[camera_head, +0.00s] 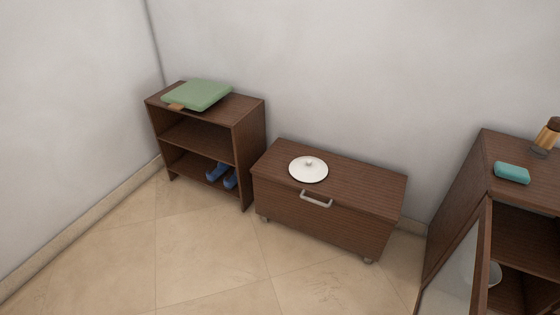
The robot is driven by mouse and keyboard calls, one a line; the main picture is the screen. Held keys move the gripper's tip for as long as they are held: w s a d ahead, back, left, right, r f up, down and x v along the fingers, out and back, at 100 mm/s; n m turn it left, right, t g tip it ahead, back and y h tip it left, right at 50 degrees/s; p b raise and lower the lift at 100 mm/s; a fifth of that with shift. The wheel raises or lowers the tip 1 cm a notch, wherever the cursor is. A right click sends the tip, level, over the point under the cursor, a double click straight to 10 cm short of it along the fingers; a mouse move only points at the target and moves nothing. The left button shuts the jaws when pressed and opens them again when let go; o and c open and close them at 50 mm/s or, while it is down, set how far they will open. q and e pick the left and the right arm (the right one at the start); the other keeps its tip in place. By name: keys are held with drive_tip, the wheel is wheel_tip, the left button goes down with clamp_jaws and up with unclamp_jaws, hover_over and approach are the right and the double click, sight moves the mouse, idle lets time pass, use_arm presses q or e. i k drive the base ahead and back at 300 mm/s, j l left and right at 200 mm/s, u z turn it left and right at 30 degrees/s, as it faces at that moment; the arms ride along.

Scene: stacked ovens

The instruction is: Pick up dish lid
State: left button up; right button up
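The dish lid (308,170) is a round white disc with a small knob in its middle. It lies flat, knob up, on top of a low brown wooden chest (365,188), towards the chest's left half. Nothing covers it. Neither of my grippers shows in the head view.
The chest's front has a grey handle (316,199). A shelf unit (249,134) at left holds a green cushion-like item (198,95) and blue shoes (222,174). At right, an open-doored cabinet (460,200) bears a teal block (512,173) and a bottle (546,136). The tiled floor (200,255) in front is clear.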

sight(306, 169)
drive_tip(key=i+j+u, duration=0.25)
drive_tip(key=i, duration=0.8)
drive_tip(key=k+l, duration=0.05)
drive_tip(key=l, duration=0.05)
